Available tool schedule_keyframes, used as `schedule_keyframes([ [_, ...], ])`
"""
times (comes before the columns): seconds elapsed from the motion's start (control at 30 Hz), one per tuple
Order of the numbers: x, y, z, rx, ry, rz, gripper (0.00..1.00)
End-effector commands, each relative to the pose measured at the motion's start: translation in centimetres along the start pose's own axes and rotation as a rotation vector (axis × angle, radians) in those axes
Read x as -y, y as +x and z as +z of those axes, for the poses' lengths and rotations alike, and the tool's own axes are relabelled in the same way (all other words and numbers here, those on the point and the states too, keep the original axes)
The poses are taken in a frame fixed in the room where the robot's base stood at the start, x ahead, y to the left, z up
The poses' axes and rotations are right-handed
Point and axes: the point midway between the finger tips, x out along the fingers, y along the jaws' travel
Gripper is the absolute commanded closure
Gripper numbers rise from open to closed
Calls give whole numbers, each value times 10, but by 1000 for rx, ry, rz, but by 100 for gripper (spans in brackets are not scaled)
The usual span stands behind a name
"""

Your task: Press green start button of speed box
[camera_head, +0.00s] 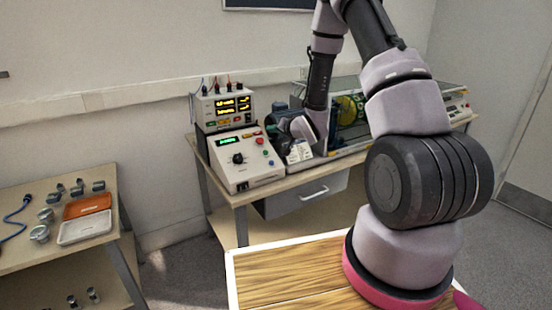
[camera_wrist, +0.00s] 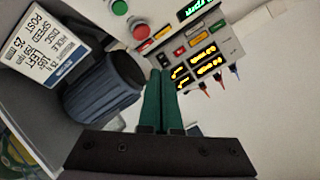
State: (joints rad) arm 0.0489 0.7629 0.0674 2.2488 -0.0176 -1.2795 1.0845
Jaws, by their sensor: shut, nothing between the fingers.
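The green start button (camera_wrist: 120,7) is at the top edge of the wrist view, on the pale panel of the speed box, beside a red button (camera_wrist: 140,30). The speed box (camera_head: 240,178) stands on the bench in the head view, with a green display and a black knob. My gripper (camera_wrist: 160,73) is shut and empty, its two dark green fingers together. In the wrist view its tips lie below the buttons in the picture and appear apart from them. In the head view my gripper is right of the speed box, its fingers hard to make out.
A power supply (camera_head: 226,108) with yellow displays and cables stands behind the speed box. A dark blue cylinder (camera_wrist: 103,92) and a white label plate (camera_wrist: 46,45) are close to my fingers. A side table at the left holds an orange tray (camera_head: 88,205) and a white tray (camera_head: 84,229).

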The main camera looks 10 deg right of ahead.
Motion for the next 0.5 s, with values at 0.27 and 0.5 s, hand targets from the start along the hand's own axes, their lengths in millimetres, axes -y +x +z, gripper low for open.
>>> schedule_keyframes([
  [0.27, -2, 4, 10, 0, 11, -27, 100],
  [0.5, -2, 4, 10, 1, 11, -26, 100],
])
